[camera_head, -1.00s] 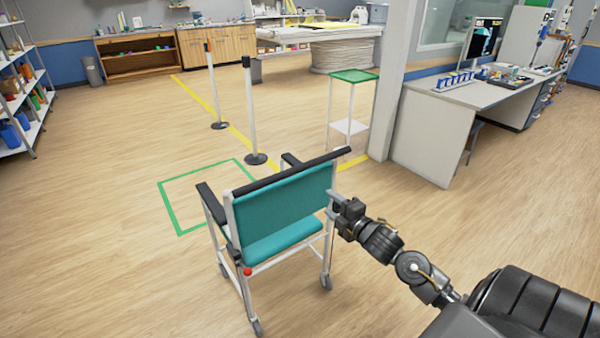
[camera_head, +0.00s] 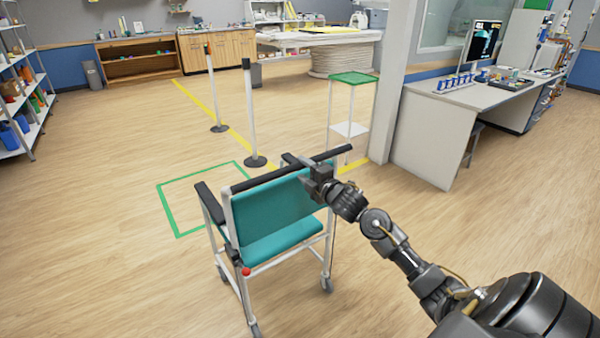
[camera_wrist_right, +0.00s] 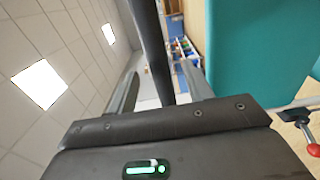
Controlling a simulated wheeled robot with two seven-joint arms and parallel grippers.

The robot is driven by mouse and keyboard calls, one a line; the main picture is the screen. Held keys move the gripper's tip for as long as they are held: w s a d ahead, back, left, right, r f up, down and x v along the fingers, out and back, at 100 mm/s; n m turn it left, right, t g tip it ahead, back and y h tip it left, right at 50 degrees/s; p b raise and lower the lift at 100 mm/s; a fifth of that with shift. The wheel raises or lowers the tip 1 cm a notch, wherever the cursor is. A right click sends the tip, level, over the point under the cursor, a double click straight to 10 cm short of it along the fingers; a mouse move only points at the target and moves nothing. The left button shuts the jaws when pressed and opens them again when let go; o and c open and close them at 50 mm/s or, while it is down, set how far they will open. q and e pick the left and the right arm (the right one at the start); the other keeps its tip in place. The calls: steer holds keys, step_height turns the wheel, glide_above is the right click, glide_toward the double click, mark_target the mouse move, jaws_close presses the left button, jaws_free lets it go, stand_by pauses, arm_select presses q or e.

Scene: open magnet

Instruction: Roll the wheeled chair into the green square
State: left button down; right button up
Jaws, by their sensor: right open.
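The wheeled chair (camera_head: 268,222) has a teal seat and backrest, a white frame, and black armrests and top bar. It stands on the floor in front of me with its back toward me. The green square (camera_head: 205,195) is an outline on the floor, beyond the chair and to its left; the chair hides its near right part. My right gripper (camera_head: 308,175) is open at the right end of the backrest, near the black top bar. In the right wrist view, the black bar (camera_wrist_right: 156,50) runs between the open fingers (camera_wrist_right: 162,92), with teal backrest (camera_wrist_right: 255,50) to the right. Contact is unclear.
Two barrier posts (camera_head: 250,115) stand along a yellow floor line behind the square. A green-topped stand (camera_head: 354,78) and a white pillar (camera_head: 398,90) are at back right, near a desk (camera_head: 440,115). Floor left of the chair is clear.

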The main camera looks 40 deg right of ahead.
mark_target(301, 168)
steer(key=w, duration=0.2)
steer(key=shift+w+b, duration=0.3)
steer(key=shift+w, duration=0.5)
arm_select(q)
steer(key=shift+w+d+f, duration=0.1)
steer(key=shift+w+d, duration=0.4)
steer(key=shift+w, duration=0.35)
arm_select(e)
jaws_close()
